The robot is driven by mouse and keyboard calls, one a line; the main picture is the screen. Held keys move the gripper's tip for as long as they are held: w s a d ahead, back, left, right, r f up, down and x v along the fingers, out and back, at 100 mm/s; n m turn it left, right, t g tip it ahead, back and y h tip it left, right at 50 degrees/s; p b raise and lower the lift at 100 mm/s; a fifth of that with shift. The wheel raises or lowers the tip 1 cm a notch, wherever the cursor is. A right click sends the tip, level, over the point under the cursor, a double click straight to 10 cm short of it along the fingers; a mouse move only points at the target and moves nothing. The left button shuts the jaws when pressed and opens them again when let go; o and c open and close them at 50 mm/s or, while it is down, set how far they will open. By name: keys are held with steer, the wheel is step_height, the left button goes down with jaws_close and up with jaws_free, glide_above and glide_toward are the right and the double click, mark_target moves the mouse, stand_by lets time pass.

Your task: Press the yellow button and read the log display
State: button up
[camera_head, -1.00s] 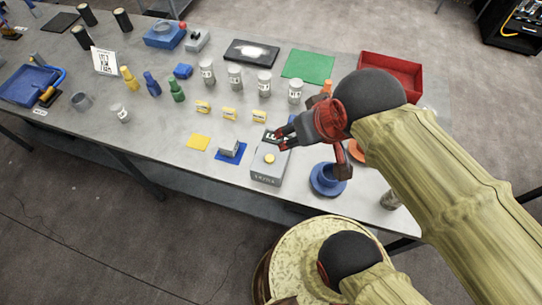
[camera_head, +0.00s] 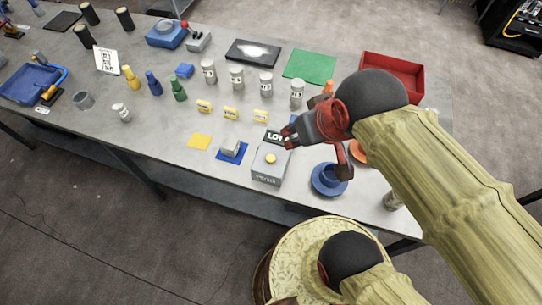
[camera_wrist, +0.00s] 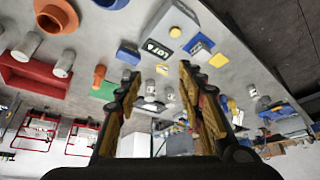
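The yellow button (camera_head: 271,157) sits on top of a grey box (camera_head: 267,176) near the front edge of the table. In the wrist view the button (camera_wrist: 175,32) and the box (camera_wrist: 168,18) show at the top, beyond my fingers. The black log display (camera_head: 274,137) lies just behind the box, partly hidden by my gripper in the head view. In the wrist view the display (camera_wrist: 157,49) shows white text starting with "LOT"; the last character is unclear. My gripper (camera_wrist: 160,75) is open and empty. In the head view my gripper (camera_head: 288,138) is above the display, behind and right of the button.
Small yellow blocks (camera_head: 231,113) and labelled jars (camera_head: 266,84) stand behind. A red tray (camera_head: 391,74) is back right.

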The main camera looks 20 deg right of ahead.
jaws_close()
stand_by(1.6)
